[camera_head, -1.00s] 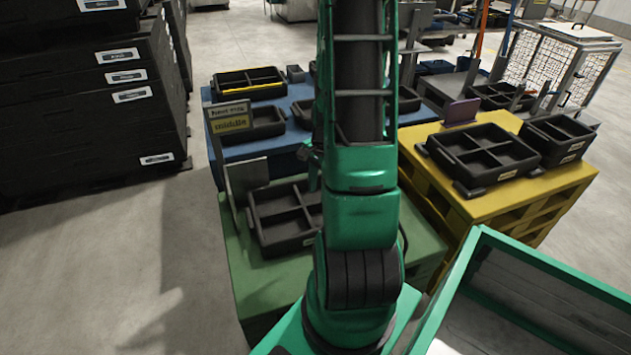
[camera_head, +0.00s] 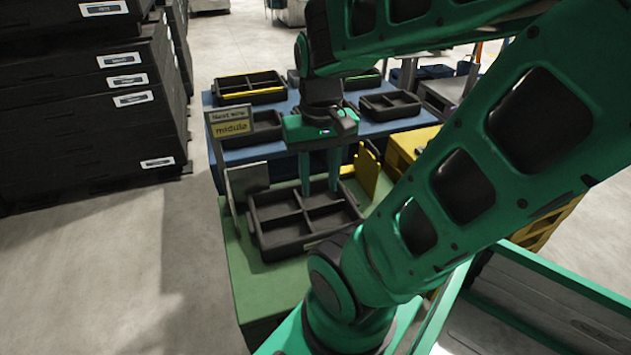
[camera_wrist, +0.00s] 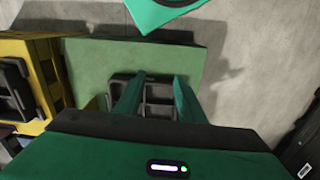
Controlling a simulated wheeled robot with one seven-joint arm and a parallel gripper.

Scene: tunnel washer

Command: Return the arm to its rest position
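My gripper (camera_head: 319,190) hangs pointing down above the black divided tray (camera_head: 272,244) on the green table (camera_head: 236,272). Its two green fingers are apart, with nothing visible between them. In the wrist view my gripper (camera_wrist: 156,98) also shows its fingers spread, with the tray (camera_wrist: 160,94) below and between them. The fingers partly cover the tray there. The tray's visible compartments look empty. My arm is bent, rising from the base at lower middle, out to the right and back over the tables at the top.
A blue table (camera_head: 213,164) behind holds several black trays. An upright yellow panel (camera_head: 367,172) is close right of my gripper. Black stacked crates (camera_head: 85,130) stand left. Floor between is clear.

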